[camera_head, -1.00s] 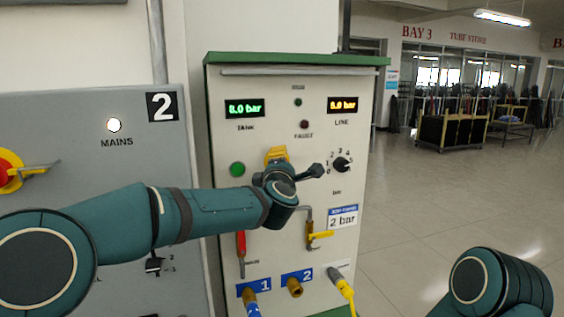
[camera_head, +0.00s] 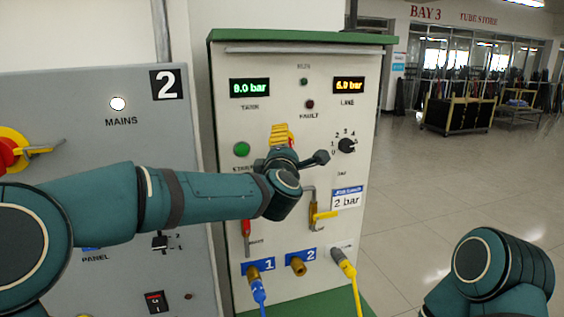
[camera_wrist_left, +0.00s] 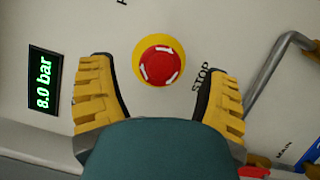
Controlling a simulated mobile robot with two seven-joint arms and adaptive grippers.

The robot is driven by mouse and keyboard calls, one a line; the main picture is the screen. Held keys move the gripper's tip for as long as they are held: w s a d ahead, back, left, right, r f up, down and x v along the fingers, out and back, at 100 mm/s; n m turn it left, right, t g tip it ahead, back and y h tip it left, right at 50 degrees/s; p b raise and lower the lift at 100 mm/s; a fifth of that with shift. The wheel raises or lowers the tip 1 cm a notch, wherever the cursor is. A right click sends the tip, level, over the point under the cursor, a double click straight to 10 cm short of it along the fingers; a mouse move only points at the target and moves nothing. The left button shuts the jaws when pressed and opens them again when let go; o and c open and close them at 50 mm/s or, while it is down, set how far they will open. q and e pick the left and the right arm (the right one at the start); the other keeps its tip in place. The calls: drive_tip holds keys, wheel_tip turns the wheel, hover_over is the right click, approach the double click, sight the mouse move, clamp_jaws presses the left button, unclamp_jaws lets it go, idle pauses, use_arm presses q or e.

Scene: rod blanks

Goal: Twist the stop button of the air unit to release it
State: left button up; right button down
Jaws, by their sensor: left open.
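The air unit (camera_head: 315,130) is a pale cabinet with a green top. Its stop button (camera_wrist_left: 159,63) is a round red knob with white arrows on a yellow ring, marked STOP, in the left wrist view. In the head view the button is hidden behind my left gripper (camera_head: 281,134). In the wrist view the open yellow fingers of the left gripper (camera_wrist_left: 160,72) stand on either side of the button, with clear gaps to it. I cannot tell how far the fingertips are from the panel. My right gripper is out of view; only part of that arm shows.
A selector dial (camera_head: 347,146), a green button (camera_head: 241,149) and a yellow-handled valve (camera_head: 322,215) sit around the gripper. A blue hose (camera_head: 258,290) and a yellow hose (camera_head: 350,275) plug in below. A grey panel (camera_head: 75,100) stands at left. Open floor lies right.

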use_arm(q)
drive_tip(key=s, duration=0.8)
drive_tip(key=shift+s+a+f, duration=0.25)
drive_tip(key=shift+a+f, duration=0.05)
drive_tip(key=shift+a, duration=0.05)
drive_tip(key=s+a+f+m+g+h, duration=0.15)
drive_tip(key=f+m+g, duration=0.3)
drive_tip(key=f, duration=1.15)
drive_tip(key=s+a+f+m+g+h, duration=0.1)
drive_tip(key=a+f+m+g, duration=0.3)
drive_tip(key=f, duration=1.2)
drive_tip(key=s+a+f+m+g, duration=0.2)
drive_tip(key=s+f+m+g, duration=0.2)
drive_tip(key=s+f, duration=0.7)
drive_tip(key=s+a+f+m+g, duration=0.2)
drive_tip(key=s+f+m+g, duration=0.2)
drive_tip(key=s+f, duration=0.7)
drive_tip(key=shift+s+m+g, duration=0.35)
drive_tip(key=shift+s+m, duration=0.25)
drive_tip(key=shift+m, duration=0.05)
